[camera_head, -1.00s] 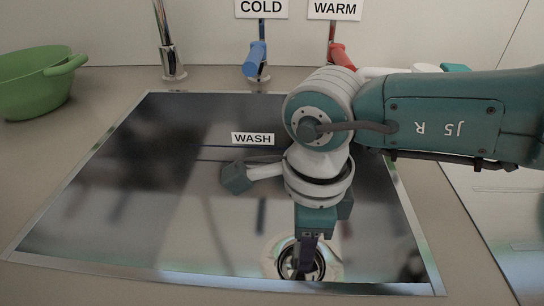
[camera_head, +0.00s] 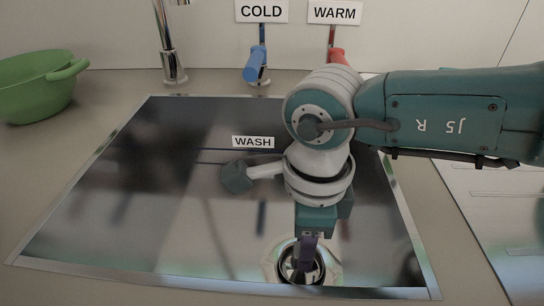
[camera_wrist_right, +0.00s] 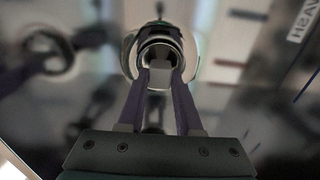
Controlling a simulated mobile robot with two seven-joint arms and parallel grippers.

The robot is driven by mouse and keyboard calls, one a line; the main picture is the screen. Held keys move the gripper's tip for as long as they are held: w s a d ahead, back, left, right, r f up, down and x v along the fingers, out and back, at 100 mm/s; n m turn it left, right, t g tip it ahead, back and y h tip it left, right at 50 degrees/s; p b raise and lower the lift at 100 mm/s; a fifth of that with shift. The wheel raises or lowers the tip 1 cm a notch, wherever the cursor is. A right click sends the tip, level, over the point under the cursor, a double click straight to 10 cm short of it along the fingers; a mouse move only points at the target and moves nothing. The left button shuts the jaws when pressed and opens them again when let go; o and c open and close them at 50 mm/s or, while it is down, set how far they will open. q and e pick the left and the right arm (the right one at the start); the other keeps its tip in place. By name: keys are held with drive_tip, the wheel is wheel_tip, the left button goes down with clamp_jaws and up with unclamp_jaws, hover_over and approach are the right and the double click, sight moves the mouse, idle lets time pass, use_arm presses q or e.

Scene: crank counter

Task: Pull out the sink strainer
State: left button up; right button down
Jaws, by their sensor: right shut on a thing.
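The sink strainer (camera_head: 318,266) is a round, dark and shiny piece at the drain, near the front right of the sink (camera_head: 110,225). My right gripper (camera_head: 303,270) points down at it from above. Its dark purple fingers are shut on the strainer. In the right wrist view the strainer (camera_wrist_right: 160,38) shows as a metal ring around a pale middle, at the tips of my right gripper (camera_wrist_right: 158,80). I cannot tell whether the strainer is seated or slightly raised. My left gripper is not in view.
A green bowl (camera_head: 35,90) stands at the left on the counter. A tap (camera_head: 170,50) and a blue lever (camera_head: 255,64) under a COLD sign are at the back. A red lever (camera_head: 338,56) under a WARM sign is partly behind my right arm. A WASH label (camera_head: 253,142) marks the sink.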

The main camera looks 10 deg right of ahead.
drive_tip(key=shift+r, duration=0.15)
drive_tip(key=shift+r+p, duration=2.2)
drive_tip(key=shift+r, duration=0.3)
